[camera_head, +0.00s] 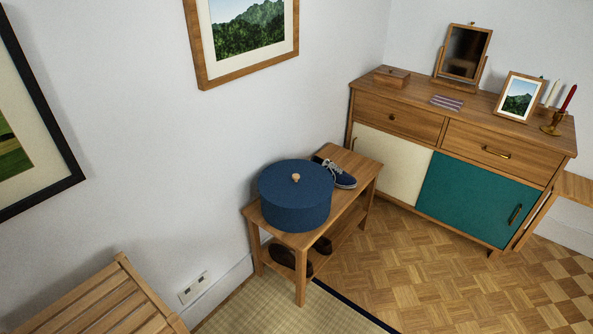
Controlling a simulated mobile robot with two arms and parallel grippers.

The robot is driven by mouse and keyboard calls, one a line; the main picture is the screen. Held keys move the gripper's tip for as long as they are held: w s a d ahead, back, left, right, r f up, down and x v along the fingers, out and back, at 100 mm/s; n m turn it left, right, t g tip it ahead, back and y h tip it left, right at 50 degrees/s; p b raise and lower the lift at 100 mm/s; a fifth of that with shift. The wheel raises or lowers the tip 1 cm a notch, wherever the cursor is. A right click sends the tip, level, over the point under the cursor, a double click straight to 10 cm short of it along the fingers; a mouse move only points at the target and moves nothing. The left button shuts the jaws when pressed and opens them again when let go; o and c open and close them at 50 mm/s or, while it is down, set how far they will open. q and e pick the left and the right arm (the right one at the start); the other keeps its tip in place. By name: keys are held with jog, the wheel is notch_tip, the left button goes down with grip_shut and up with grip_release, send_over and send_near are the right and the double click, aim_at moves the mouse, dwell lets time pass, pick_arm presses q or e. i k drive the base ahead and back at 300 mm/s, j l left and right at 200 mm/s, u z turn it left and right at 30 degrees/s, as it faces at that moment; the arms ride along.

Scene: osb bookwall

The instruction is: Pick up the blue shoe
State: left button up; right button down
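The blue shoe (341,178) has white laces and a pale sole. It sits on the top of a small wooden bench (318,236) against the wall, at the bench's far end. A round dark blue lidded box (296,212) with a light knob stands on the bench in front of the shoe and hides part of that area. A dark shape behind the shoe's heel is too small to tell. Neither of my grippers is in view.
Dark shoes (284,257) lie on the bench's lower shelf. A wooden sideboard (418,121) with cream and green doors stands right of the bench. A slatted wooden chair (100,299) is at lower left. Parquet floor (430,275) is clear at the front right.

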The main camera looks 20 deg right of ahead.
aim_at(342, 180)
jog(key=i+l+u, duration=0.15)
jog(key=l+u, duration=0.3)
jog(key=l, duration=0.55)
jog(key=l+u, duration=0.45)
jog(key=l, duration=0.55)
